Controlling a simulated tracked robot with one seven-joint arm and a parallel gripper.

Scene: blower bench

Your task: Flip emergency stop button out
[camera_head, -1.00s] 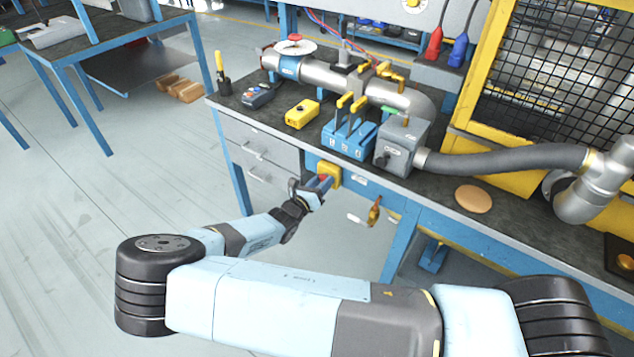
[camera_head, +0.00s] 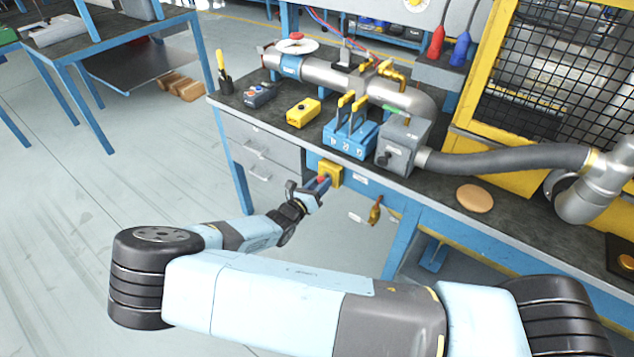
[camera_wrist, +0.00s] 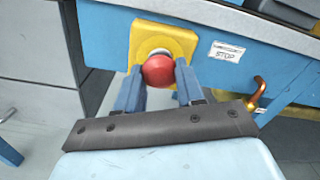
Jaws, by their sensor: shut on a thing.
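The red emergency stop button (camera_wrist: 158,71) sits on a yellow box (camera_wrist: 148,32) on the bench's blue front edge. A white label reading STOP (camera_wrist: 224,52) is to its right. My gripper (camera_wrist: 158,84) is shut on the button, with one blue finger on its left and one on its right. In the head view my gripper (camera_head: 320,186) is at the yellow box (camera_head: 331,171), and the button (camera_head: 322,180) shows only as a small bit of red between the fingers.
A brass handle (camera_head: 375,212) hangs below the bench edge to the right of the box. Grey drawers (camera_head: 262,158) are to the left. The bench top above holds a blue lever block (camera_head: 350,140) and a grey box (camera_head: 402,150). Open floor lies to the left.

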